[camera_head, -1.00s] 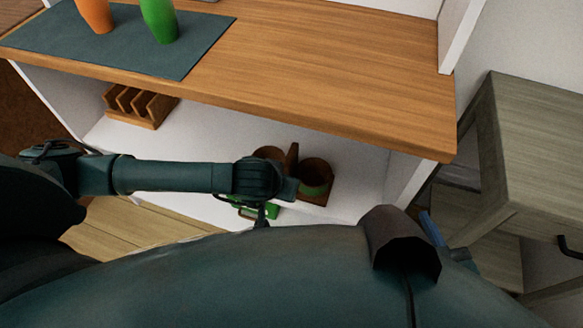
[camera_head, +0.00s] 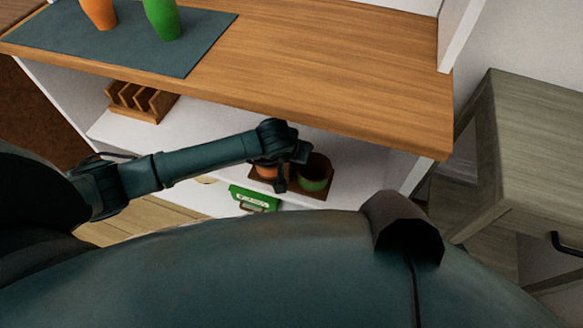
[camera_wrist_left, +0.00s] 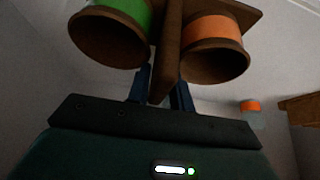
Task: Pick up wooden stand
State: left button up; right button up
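A brown wooden stand (camera_head: 318,194) with an upright middle divider stands on the white shelf under the wooden top. It holds two round cups, one with an orange band (camera_head: 266,172) and one with a green band (camera_head: 313,178). My left gripper (camera_head: 281,182) is at the stand, partly covering it in the head view. In the left wrist view, the fingers (camera_wrist_left: 161,90) are apart, one on each side of the stand's divider (camera_wrist_left: 170,45). I see no clear grip on it. My right gripper is not in view.
A slotted wooden rack (camera_head: 140,103) is on the shelf at the left. A green labelled item (camera_head: 252,199) lies at the shelf's front edge. The wooden top (camera_head: 330,70) overhangs the shelf. A grey wooden table (camera_head: 540,150) stands at the right.

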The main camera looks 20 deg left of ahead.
pick_arm(q)
jog(key=shift+c, duration=0.3)
grip_shut()
jog(key=shift+r, duration=0.2)
